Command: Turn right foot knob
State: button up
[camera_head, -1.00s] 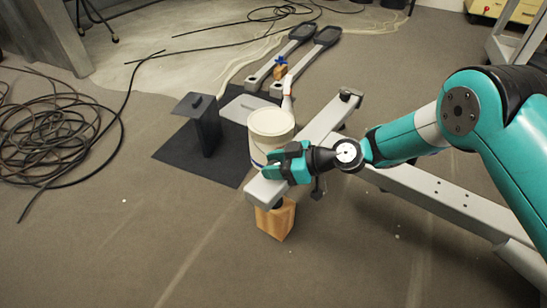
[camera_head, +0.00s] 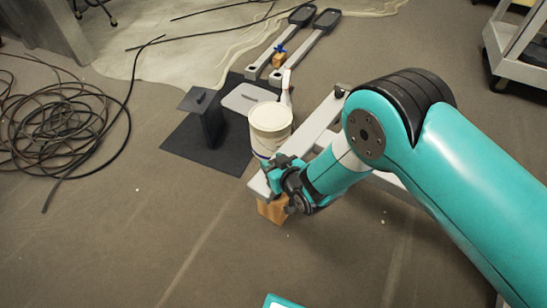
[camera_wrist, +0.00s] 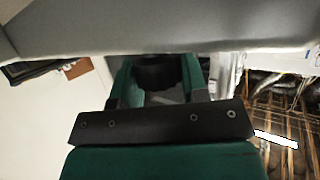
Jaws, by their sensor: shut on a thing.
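The grey foot beam (camera_head: 259,188) rests with its near end over a wooden block (camera_head: 272,211). My gripper (camera_head: 281,170) is at this beam end, low beside its right edge. In the wrist view the underside of the beam (camera_wrist: 160,28) spans the top. There a dark round foot knob (camera_wrist: 157,72) sits just under the beam, between the two green fingers of my gripper (camera_wrist: 155,85), which is shut on it. In the head view the knob is hidden behind my gripper and arm.
A white bucket (camera_head: 270,128) stands right behind the gripper. A black stand (camera_head: 203,122) is on a dark mat (camera_head: 231,165) to the left. A coiled cable (camera_head: 62,125) lies farther left.

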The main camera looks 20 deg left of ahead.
jog(key=shift+s+a+f+m+t+h, duration=0.1)
jog(key=shift+m+t+h, duration=0.8)
jog(key=shift+m, duration=0.3)
jog(key=shift+f+m+t+h+b, duration=0.1)
jog(key=shift+m+t+h+b, duration=0.65)
jog(key=shift+m+h, duration=0.4)
jog(key=m+t+h+b, duration=0.1)
jog(key=m+h+b, duration=0.1)
jog(key=m+h, duration=0.1)
jog(key=shift+t+h, duration=0.25)
jog(key=shift+m+h+b, duration=1.05)
jog(key=shift+h+b, duration=0.05)
jog(key=shift+h, duration=0.3)
jog(key=o, duration=0.9)
